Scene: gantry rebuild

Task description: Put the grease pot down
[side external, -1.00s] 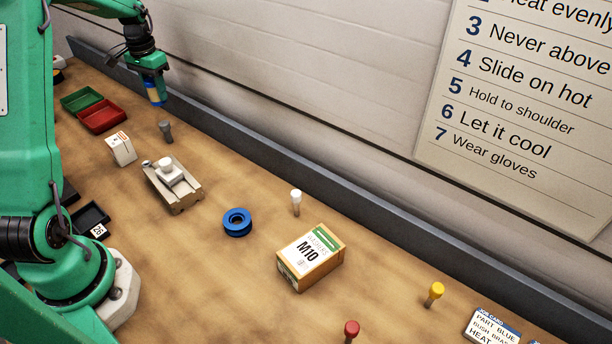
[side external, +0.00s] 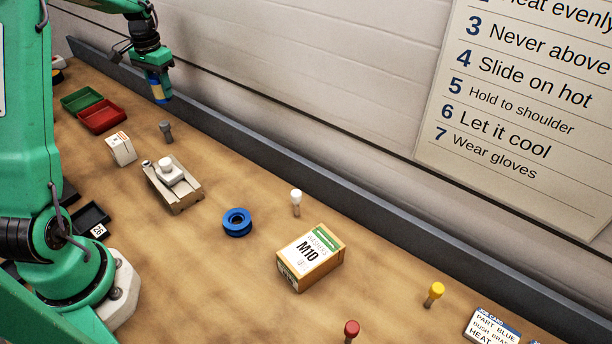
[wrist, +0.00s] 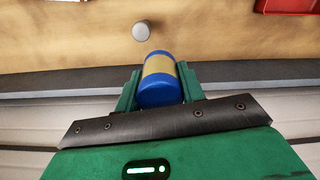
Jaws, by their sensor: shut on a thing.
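The grease pot (wrist: 159,80) is a small blue cylinder with a tan band. It also shows in the side external view (side external: 160,93), at the lower end of the arm at upper left. My gripper (wrist: 158,84) is shut on it, with one green finger on each side. In the side external view my gripper (side external: 157,82) holds the pot above the far side of the bench, near the back rail. The pot's top end is partly hidden by the fingers in the side external view.
A grey peg (side external: 166,130) stands near the pot. Green (side external: 82,100) and red (side external: 102,116) trays lie to the left. A white box (side external: 121,149), a clamp block (side external: 173,185), a blue ring (side external: 237,222) and an M10 box (side external: 311,258) stand along the bench. Bare wood lies between them.

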